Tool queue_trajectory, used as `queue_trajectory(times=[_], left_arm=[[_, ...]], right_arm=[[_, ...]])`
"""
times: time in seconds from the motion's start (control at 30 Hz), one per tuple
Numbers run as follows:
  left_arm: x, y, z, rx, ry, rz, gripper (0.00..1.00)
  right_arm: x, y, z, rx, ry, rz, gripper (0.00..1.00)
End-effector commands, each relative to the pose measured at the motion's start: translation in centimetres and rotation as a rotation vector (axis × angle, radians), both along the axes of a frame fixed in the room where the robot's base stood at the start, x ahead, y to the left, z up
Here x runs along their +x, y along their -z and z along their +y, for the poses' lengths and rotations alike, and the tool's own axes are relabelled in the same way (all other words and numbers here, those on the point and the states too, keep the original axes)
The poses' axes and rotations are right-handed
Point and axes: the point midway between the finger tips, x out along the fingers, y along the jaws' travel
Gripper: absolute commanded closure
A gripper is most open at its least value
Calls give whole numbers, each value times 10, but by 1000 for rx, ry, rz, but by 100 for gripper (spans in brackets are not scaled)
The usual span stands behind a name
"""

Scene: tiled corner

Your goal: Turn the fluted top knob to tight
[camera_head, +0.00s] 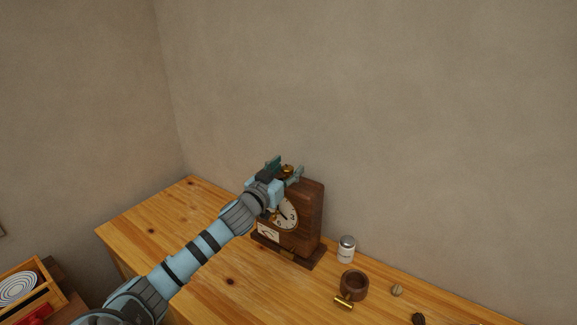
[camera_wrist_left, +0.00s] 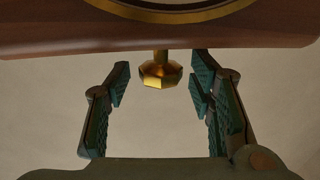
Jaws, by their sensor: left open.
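The fluted top knob (camera_wrist_left: 160,72) is brass and faceted, on a short stem at the top of a brown wooden clock (camera_head: 312,212). The knob also shows in the head view (camera_head: 287,168), partly between my fingers. My left gripper (camera_wrist_left: 158,82) is open, with one finger on each side of the knob and a gap on both sides. In the head view my left gripper (camera_head: 285,170) is at the top of the clock, and my arm hides part of the clock's left side. The clock's white dial (camera_head: 287,214) is partly hidden. My right gripper is not in view.
The clock stands on a wooden worktop (camera_head: 210,265). To its right are a white jar (camera_head: 347,249), a brown cup (camera_head: 354,284) with a brass piece (camera_head: 344,302) and small round items (camera_head: 397,290). A wooden rack (camera_head: 45,290) with a plate is at lower left.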

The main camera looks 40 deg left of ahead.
Motion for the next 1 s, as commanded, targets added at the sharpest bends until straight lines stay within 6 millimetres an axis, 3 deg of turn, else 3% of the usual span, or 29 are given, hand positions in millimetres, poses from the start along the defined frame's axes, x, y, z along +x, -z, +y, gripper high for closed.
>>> queue_trajectory(times=[0.13, 0.37, 0.7, 1.0], left_arm=[[11, -1, 2, 1, 1, -2, 51], [12, 0, 2, 4, 1, 0, 51], [12, 0, 2, 5, 1, 1, 100], [12, 1, 2, 5, 35, 1, 100]], right_arm=[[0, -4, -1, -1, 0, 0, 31], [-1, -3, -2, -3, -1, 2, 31], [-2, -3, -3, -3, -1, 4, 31], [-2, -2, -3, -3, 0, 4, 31]])
